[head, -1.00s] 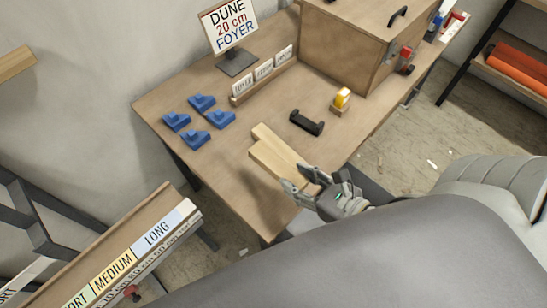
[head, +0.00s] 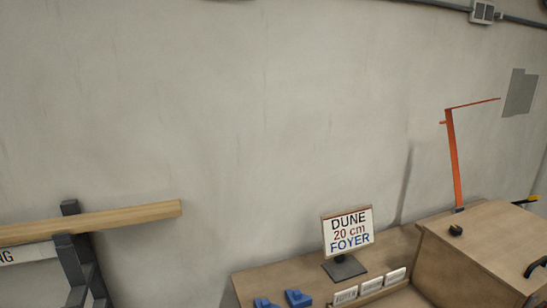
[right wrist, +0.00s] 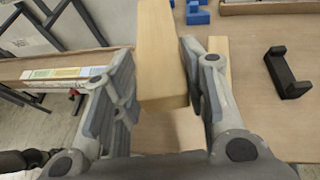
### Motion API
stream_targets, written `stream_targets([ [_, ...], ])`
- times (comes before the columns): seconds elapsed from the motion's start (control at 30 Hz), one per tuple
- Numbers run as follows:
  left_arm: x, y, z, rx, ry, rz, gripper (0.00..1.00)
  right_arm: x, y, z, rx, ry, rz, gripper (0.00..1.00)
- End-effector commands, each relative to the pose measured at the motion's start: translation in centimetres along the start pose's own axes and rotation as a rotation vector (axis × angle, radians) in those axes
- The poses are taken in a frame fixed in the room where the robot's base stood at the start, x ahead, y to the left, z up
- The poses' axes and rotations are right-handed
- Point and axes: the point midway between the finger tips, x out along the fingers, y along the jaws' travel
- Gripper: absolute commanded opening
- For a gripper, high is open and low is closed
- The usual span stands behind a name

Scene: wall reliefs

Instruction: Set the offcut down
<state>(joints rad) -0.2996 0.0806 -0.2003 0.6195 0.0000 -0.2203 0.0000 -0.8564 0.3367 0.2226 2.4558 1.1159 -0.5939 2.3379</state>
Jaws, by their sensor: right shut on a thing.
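A pale wooden offcut (right wrist: 162,55) stands out between the fingers of my right gripper (right wrist: 160,75) in the right wrist view. The gripper is shut on it, with a finger on each side. The workbench top (right wrist: 270,125) is below; I cannot tell whether the offcut touches it. A second pale wooden strip (right wrist: 219,55) lies on the bench, partly hidden behind the right finger. My left gripper is in neither view, and the head view shows no gripper.
A black bracket (right wrist: 288,73) lies on the bench right of the gripper. Blue blocks (right wrist: 197,12) sit farther back; two show in the head view (head: 298,298). A sign reading DUNE 20 cm FOYER (head: 348,232) stands by small label cards (head: 370,284). A rack with timber (head: 90,222) is at left.

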Motion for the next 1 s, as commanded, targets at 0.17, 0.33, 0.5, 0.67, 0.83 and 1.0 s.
stream_targets([
  [0.17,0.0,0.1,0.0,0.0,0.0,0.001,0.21,2.5,-0.8,3.5,-0.064,-0.006,0.125,0.14],
  [0.33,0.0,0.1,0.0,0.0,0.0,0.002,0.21,3.8,-1.7,6.5,-0.106,-0.005,0.233,0.14],
  [0.5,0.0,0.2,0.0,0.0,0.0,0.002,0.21,4.2,-2.6,9.2,-0.138,-0.004,0.317,0.14],
  [0.67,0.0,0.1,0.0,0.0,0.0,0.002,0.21,4.2,-3.2,10.7,-0.153,-0.002,0.363,0.14],
  [0.83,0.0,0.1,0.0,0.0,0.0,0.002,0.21,4.1,-3.4,11.3,-0.157,0.0,0.38,0.14],
  [1.0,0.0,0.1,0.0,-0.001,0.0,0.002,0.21,4.2,-3.4,11.2,-0.153,0.001,0.378,0.14],
])
